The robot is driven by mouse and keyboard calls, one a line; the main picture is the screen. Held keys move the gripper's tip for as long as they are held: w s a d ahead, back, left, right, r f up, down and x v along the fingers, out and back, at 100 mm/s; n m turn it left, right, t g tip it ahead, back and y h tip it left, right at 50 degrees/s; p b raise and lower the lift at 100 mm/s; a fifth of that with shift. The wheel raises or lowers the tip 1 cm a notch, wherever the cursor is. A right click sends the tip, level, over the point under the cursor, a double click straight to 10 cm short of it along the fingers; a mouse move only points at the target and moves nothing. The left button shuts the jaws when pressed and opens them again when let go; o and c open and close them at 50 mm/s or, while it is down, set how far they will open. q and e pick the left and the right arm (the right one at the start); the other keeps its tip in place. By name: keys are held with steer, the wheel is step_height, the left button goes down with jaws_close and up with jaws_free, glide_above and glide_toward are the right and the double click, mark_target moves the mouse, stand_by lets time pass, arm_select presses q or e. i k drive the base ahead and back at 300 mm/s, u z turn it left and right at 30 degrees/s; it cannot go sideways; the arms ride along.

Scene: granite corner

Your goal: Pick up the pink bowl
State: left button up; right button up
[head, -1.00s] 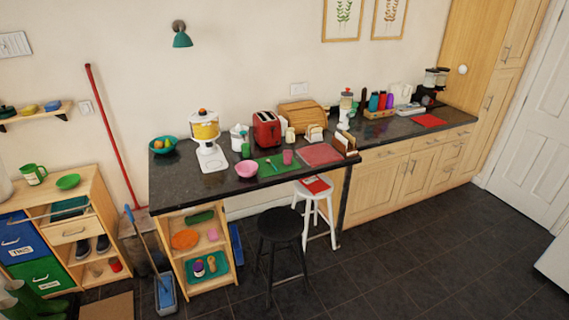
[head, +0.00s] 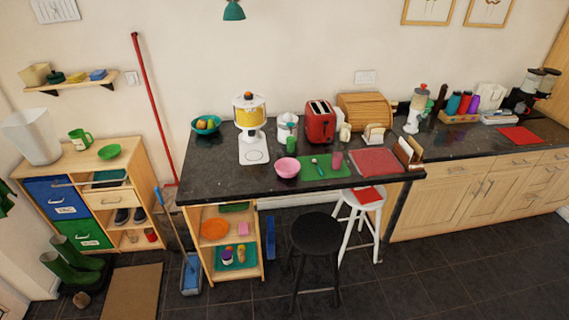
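The pink bowl (head: 287,167) sits upright on the dark granite counter (head: 225,182), near its front edge. It stands at the left end of a green mat (head: 312,168) and looks empty. A green cup (head: 292,145) is just behind it, and a pink cup (head: 337,160) stands farther right on the mat. Neither of my grippers shows in the head view.
A white dispenser with yellow contents (head: 250,130) stands left of the bowl, and a red toaster (head: 320,122) behind. A black stool (head: 316,235) and a white stool (head: 360,205) stand at the counter's front. The near floor is open.

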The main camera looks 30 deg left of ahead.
mark_target(286, 168)
steer(key=u, duration=0.55)
steer(key=i, duration=0.8)
steer(key=u, duration=0.8)
